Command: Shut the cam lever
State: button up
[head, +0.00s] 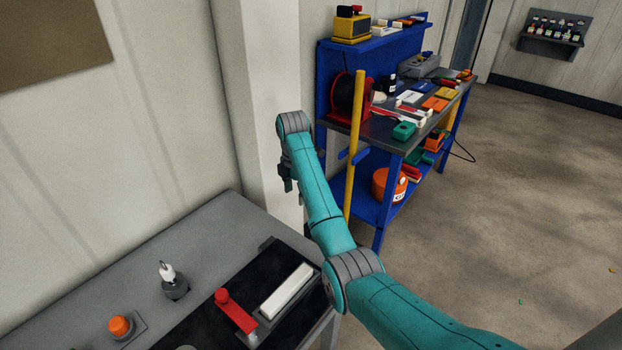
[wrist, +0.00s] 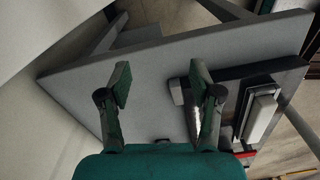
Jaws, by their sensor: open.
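The red cam lever (head: 238,318) with its round red knob lies on a black panel on the grey bench, in the lower middle of the head view. It points up and left from its pivot, next to a long white bar (head: 287,290) in a dark frame. My gripper (head: 288,186) hangs beyond the bench's far end, near the wall post, well apart from the lever. In the wrist view my gripper (wrist: 160,82) has its two fingers spread with nothing between them. There the white bar (wrist: 259,117) shows at right, and the lever is mostly hidden.
The grey bench (head: 215,222) also carries a white-topped switch (head: 168,274) and an orange button (head: 121,327). A blue workbench (head: 380,212) with tools and a yellow upright pole (head: 355,145) stands beyond my arm. The wall is close on the left; open floor lies at right.

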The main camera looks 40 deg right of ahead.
aim_at(238, 316)
jog(key=k+l, duration=0.75)
jog(key=l, duration=0.15)
jog(key=z, duration=0.05)
